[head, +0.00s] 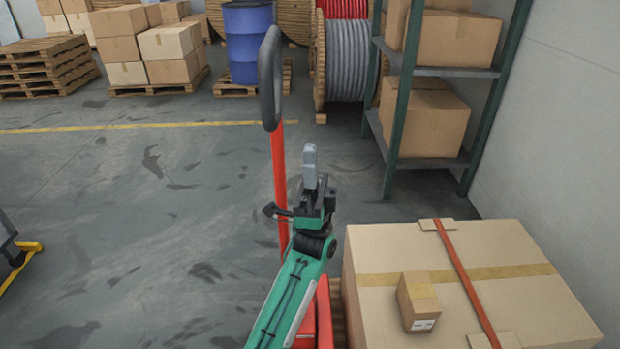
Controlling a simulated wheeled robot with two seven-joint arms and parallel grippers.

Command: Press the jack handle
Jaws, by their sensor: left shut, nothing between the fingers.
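The jack handle has a red shaft (279,175) rising to a dark grey loop grip (270,80) in the head view. The red base of the jack (325,315) shows low down beside my green arm. My left gripper (310,162) is shut and empty, its grey fingers pointing up the picture. It shows just right of the red shaft and below the loop grip, with a gap between its fingers and the shaft in the picture. My left arm covers the lower part of the shaft. My right gripper is not in view.
A large taped carton (380,265) with a red strap and a small box (418,302) on it stands at right. A green-framed shelf (397,120) stands behind it. Cable reels (345,60), a blue drum (247,45) and pallets (45,68) line the back. The left floor is mostly clear.

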